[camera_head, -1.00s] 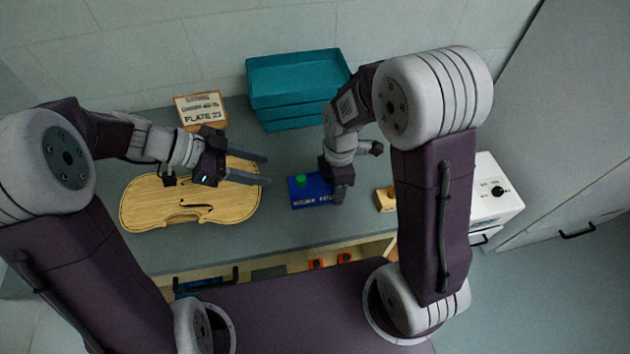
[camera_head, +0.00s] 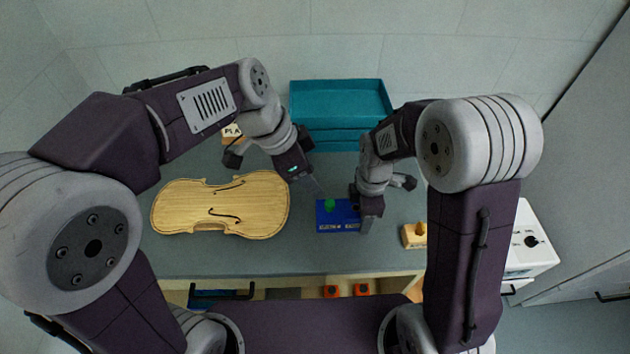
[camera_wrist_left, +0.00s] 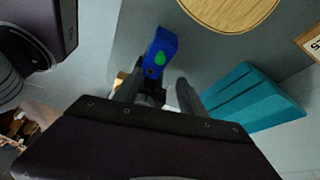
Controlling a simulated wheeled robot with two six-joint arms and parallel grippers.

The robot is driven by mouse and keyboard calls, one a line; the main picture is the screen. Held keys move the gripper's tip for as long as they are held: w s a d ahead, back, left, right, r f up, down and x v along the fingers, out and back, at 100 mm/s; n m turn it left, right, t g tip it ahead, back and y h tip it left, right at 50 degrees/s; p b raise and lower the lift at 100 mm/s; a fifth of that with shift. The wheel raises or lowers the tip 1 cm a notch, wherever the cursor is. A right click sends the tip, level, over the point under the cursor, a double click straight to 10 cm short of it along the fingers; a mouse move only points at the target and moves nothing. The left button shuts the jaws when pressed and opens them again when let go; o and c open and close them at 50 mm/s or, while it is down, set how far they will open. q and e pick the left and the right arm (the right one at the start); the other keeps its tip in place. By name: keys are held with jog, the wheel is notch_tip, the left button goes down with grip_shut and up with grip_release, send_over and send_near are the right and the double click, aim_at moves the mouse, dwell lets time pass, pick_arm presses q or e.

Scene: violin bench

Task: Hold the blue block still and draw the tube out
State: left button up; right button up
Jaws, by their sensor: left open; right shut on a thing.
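The blue block (camera_head: 337,222) lies on the grey bench right of the violin plate, with a green tube (camera_head: 329,205) showing at its top left. My right gripper (camera_head: 366,212) is shut on the block's right end. My left gripper (camera_head: 318,188) is open and empty, above and just behind the block. In the left wrist view the blue block (camera_wrist_left: 160,42) and green tube (camera_wrist_left: 159,58) show beyond my left fingers (camera_wrist_left: 157,95). How deep the tube sits in the block is hidden.
A wooden violin plate (camera_head: 225,212) lies left of the block. Teal trays (camera_head: 340,100) stand behind. A small wooden block (camera_head: 410,238) and a white box (camera_head: 528,240) are to the right. An open drawer (camera_head: 310,287) is below the front edge.

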aim_at(330, 203)
pick_arm(q)
jog(key=x, duration=1.1)
jog(key=shift+d+f, duration=0.1)
jog(key=shift+f, duration=0.05)
grip_shut()
